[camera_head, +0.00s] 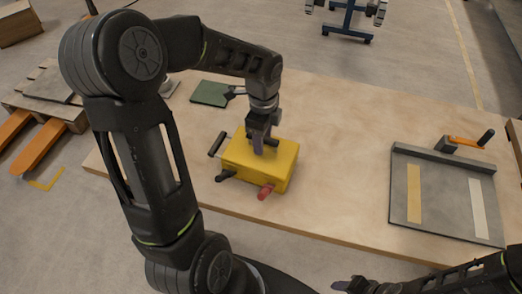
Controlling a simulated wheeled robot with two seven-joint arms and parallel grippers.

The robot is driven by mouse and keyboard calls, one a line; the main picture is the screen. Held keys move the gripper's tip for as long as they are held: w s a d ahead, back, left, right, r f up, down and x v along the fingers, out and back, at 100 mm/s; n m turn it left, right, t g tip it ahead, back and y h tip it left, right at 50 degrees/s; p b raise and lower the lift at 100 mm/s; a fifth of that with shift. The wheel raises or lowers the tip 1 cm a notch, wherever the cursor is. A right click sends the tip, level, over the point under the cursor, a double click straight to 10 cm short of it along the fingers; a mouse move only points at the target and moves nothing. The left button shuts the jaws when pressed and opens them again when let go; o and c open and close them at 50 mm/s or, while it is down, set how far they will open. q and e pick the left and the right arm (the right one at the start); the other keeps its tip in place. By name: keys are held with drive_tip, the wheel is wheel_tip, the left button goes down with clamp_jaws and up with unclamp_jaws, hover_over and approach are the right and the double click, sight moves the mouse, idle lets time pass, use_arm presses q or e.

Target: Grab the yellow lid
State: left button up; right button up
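The yellow lid (280,154) is the top of a yellow box-like thing on the wooden table; I cannot make out a seam between lid and body. The arm hides part of the box, and whether the fingers grip anything does not show. My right gripper (343,285) is at the bottom edge, partly cut off, far from the box.
The wooden table (340,150) is clear between the box and a grey board (440,195) with a tan and a white strip at the right. An orange-handled clamp (465,141) sits behind the board. A green plate (210,94) lies behind the box.

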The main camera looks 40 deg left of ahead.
use_arm(q)
clamp_jaws()
idle(0.4)
drive_tip(key=shift+r, duration=0.15)
wheel_tip(320, 180, up, 10)
drive_tip(key=shift+f+b, duration=0.1)
drive_tip(key=shift+b, duration=0.5)
idle(0.5)
